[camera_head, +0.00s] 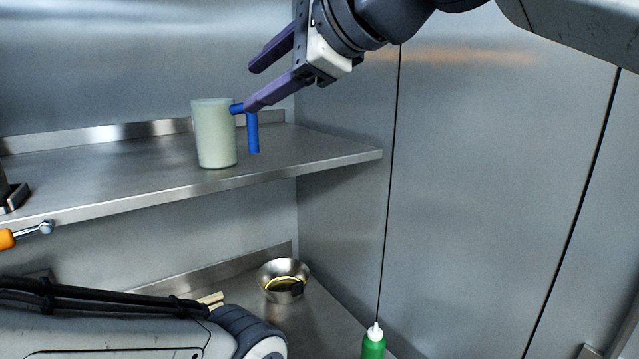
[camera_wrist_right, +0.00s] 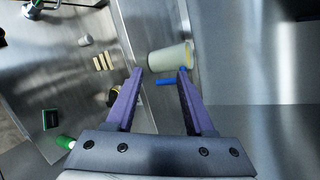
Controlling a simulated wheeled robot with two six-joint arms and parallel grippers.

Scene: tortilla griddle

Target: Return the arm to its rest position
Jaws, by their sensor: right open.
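My right gripper (camera_head: 262,82) has purple fingers and comes in from the top right in the head view. It is open, with its fingertips above and beside the blue handle (camera_head: 253,130) of a pale green cup (camera_head: 214,135). The cup stands upright on the metal shelf (camera_head: 110,175). In the right wrist view the open fingers (camera_wrist_right: 158,75) point toward the cup (camera_wrist_right: 170,57), and nothing is held between them. One fingertip overlaps the blue handle there; I cannot tell whether they touch. My left arm's link shows at the lower left of the head view, but its gripper is out of view.
Below the shelf are a metal bowl (camera_head: 284,272) and a green bottle (camera_head: 373,342). An orange-handled tool (camera_head: 10,239) shows at the left. A green sponge-like block (camera_wrist_right: 50,119) lies on the lower surface. Metal wall panels (camera_head: 480,190) stand at the right.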

